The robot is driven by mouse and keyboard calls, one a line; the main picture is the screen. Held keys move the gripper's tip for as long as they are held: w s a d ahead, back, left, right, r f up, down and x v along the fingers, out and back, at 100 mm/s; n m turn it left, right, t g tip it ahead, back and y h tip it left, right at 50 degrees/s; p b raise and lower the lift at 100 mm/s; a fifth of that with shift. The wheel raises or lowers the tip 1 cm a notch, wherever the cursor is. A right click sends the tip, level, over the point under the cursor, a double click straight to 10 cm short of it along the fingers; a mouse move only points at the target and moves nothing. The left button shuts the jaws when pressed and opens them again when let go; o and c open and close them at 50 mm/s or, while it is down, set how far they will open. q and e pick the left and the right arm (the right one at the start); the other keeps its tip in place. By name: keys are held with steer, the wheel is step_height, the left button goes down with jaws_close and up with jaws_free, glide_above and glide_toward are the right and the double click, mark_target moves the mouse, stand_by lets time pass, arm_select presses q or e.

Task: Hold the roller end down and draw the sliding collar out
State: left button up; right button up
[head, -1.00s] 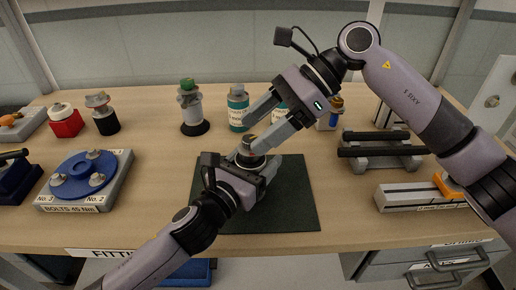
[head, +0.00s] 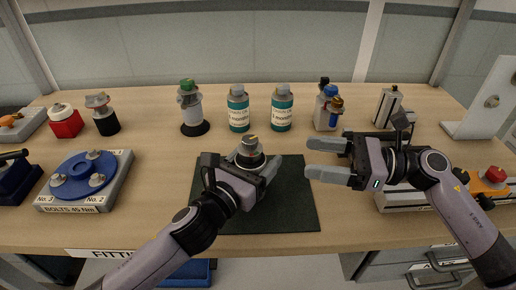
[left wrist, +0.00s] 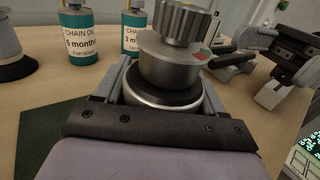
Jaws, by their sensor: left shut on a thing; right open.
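A round grey metal piece (head: 250,148), which I take for the roller end, stands upright on the dark mat (head: 295,205). In the left wrist view it has a black lower ring, a wide grey disc (left wrist: 168,62) with red and green marks, and a ribbed knob (left wrist: 182,22) on top. I cannot tell which part is the sliding collar. My left gripper (head: 250,170) is shut around its lower part, which the fingers partly hide. My right gripper (head: 308,158) is open and empty, to the right of the piece, fingers pointing left; it also shows in the left wrist view (left wrist: 275,68).
A blue disc on a grey base (head: 85,178) is at left. A rack with black bars (head: 335,145) and a rail lie under my right arm.

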mark_target(258, 148)
steer(key=x, duration=1.1)
steer(key=shift+w+a+f, duration=0.15)
steer(key=shift+a, duration=0.2)
